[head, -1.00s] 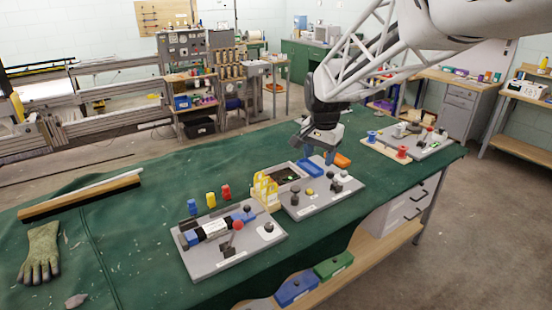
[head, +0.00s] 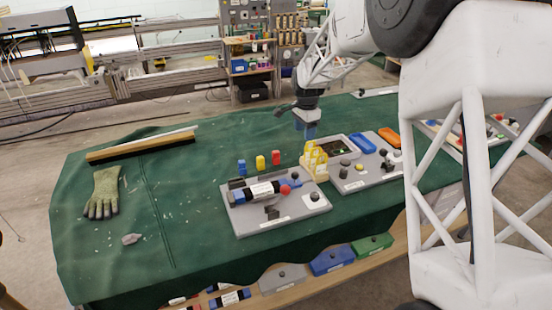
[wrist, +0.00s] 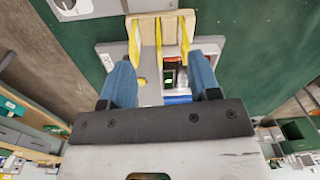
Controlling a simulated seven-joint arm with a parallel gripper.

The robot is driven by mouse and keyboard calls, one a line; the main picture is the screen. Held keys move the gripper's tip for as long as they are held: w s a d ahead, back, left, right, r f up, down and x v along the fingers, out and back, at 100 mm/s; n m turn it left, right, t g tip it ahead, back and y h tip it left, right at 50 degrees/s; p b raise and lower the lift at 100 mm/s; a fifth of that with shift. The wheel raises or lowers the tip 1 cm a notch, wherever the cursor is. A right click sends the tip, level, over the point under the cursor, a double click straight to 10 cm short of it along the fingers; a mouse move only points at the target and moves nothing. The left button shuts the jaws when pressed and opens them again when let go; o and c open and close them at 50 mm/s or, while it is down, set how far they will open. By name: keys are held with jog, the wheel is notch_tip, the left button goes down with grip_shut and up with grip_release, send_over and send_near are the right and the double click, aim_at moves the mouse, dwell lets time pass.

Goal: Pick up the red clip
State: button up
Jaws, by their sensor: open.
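The red clip (head: 276,158) stands upright on the green cloth at the right end of a short row, beside the yellow clip (head: 261,162) and the blue clip (head: 241,167). My gripper (head: 309,132) is above the table, right of the red clip and behind the yellow rack (head: 314,160). It points down. In the wrist view my gripper (wrist: 162,75) has its two blue fingers wide apart with nothing held between them. The yellow-slatted rack (wrist: 160,30) lies ahead of the fingers there. I cannot make out the red clip in the wrist view.
A grey fixture board (head: 275,215) lies just in front of the clips. A glove (head: 103,192) and a brush (head: 140,148) lie left. Cloth behind the clips is clear.

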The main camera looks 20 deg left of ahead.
jog(key=m, duration=0.1)
send_over(276, 152)
notch_tip(276, 152, down, 10)
jog(key=shift+r, duration=0.25)
jog(key=shift+f, duration=1.3)
jog(key=shift+f, duration=2.6)
jog(key=shift+c, duration=0.4)
jog(key=c, duration=0.9)
